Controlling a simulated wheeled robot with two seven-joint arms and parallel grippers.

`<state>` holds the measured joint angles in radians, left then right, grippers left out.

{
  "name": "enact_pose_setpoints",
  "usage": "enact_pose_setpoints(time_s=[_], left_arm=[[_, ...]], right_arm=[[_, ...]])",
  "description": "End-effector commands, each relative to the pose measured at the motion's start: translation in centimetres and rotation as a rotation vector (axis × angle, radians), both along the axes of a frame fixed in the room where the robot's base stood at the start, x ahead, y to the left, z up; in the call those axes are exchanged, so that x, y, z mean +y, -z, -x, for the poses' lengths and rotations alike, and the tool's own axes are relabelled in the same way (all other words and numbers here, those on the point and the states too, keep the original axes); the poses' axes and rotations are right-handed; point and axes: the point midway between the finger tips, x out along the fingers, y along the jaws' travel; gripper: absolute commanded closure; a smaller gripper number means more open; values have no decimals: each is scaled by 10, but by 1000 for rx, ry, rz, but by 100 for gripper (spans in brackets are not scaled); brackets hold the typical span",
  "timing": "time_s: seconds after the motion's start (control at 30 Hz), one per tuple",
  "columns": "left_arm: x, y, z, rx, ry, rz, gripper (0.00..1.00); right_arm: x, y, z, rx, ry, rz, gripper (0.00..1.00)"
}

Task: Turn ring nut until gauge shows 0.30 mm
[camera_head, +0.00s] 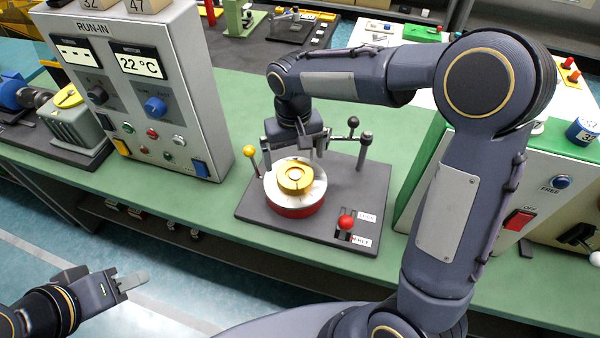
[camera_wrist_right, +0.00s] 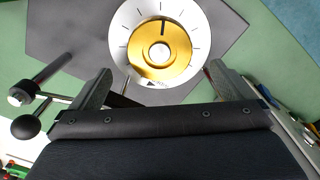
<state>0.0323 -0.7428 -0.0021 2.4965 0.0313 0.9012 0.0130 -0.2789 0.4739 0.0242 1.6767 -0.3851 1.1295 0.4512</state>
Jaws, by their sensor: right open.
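The gold ring nut (camera_head: 293,180) sits on a silver dial with tick marks (camera_head: 314,192), above a red base on a dark plate (camera_head: 262,222). In the right wrist view the ring nut (camera_wrist_right: 178,62) has a dark mark towards the picture's top. My right gripper (camera_head: 297,150) is open just behind the ring nut in the head view, its fingers apart and empty. In the wrist view the fingers lie either side, below the nut. My left gripper (camera_head: 130,285) is at the lower left, away from the bench; its jaw gap is unclear. No millimetre reading is legible.
Around the nut stand a yellow-knobbed lever (camera_head: 250,152), a black-knobbed post (camera_head: 353,124) and a red-knobbed lever (camera_head: 346,222). The RUN-IN box (camera_head: 185,70) at left shows dashes and 22 °C. A white-green box (camera_head: 535,190) stands right. Green bench (camera_head: 215,215) is clear in front.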

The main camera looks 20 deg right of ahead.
Motion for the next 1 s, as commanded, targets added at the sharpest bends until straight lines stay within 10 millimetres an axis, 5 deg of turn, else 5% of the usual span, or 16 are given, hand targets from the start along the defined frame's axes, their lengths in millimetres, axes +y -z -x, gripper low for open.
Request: enact_pose_setpoints(time_s=[0.4, 0.77, 1.0], left_arm=[[0, -7, 0, 0, 0, 0, 64], [0, -7, 0, 0, 0, 0, 64], [0, -7, 0, 0, 0, 0, 64]], right_arm=[[-1, 60, 1, 3, 1, 0, 0], [-1, 67, 1, 0, 0, -2, 0], [-1, 67, 1, 0, 0, -2, 30]])
